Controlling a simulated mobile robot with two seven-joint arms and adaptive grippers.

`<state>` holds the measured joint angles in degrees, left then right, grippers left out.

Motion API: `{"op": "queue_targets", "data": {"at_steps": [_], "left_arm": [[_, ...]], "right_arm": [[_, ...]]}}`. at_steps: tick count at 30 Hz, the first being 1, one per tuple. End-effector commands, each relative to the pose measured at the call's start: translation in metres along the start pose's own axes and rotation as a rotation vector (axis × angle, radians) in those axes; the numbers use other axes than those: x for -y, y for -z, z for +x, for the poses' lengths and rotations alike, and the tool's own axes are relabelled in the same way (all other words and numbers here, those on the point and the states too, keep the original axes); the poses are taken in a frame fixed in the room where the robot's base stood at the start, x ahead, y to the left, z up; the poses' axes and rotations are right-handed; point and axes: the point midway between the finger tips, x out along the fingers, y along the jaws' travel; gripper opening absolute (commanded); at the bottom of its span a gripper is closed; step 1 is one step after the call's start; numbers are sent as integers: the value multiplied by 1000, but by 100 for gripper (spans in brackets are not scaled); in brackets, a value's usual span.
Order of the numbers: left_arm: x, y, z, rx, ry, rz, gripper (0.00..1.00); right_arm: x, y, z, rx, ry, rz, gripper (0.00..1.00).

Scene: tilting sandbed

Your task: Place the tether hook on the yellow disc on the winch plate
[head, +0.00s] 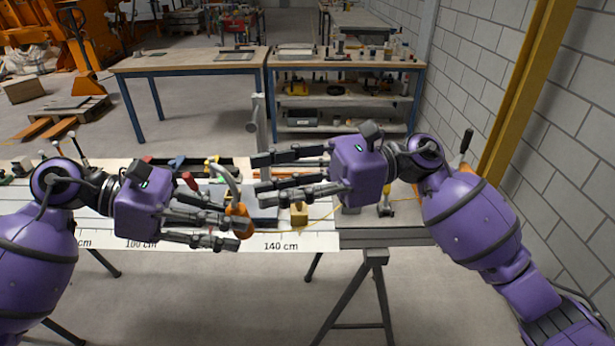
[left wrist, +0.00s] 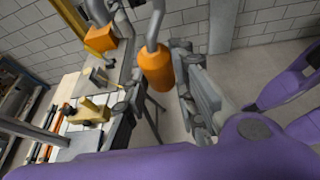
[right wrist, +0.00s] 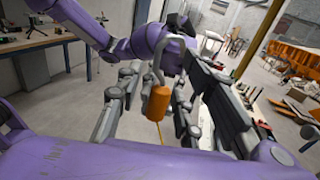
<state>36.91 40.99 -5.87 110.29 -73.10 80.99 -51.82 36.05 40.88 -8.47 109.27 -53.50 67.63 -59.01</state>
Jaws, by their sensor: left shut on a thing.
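The tether hook has an orange handle (head: 238,222) and a curved grey hook (head: 226,176) on top. My left gripper (head: 236,226) is shut on the orange handle, holding it upright above the front of the bench. The handle also shows in the left wrist view (left wrist: 157,68) and in the right wrist view (right wrist: 157,103). My right gripper (head: 262,178) is open and empty, just right of the hook, its fingers pointing left towards it. A yellow piece (head: 386,207) shows at the bench's right end, partly behind my right arm. I cannot tell whether it is the disc.
A tan block with a yellow post (head: 299,215) stands near the front edge, below my right gripper. The white ruler strip (head: 310,240) runs along that edge. Tools and a dark tray lie behind my left gripper. A yellow column (head: 525,90) rises at the right.

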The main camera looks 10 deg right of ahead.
Motion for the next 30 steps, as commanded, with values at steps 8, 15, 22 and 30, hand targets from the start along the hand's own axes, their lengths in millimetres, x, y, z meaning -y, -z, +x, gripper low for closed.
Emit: {"op": "queue_targets", "data": {"at_steps": [8, 15, 22, 30], "left_arm": [[0, -1, 0, 1, 0, 1, 4], [0, -1, 0, 1, 0, 1, 4], [0, -1, 0, 1, 0, 1, 4], [-1, -1, 0, 1, -2, 0, 5]], "right_arm": [[0, -1, 39, 1, -2, -1, 34], [0, -1, 47, 1, 1, 0, 34], [0, 0, 47, 1, -1, 0, 28], [-1, 0, 48, 0, -4, 0, 0]]}}
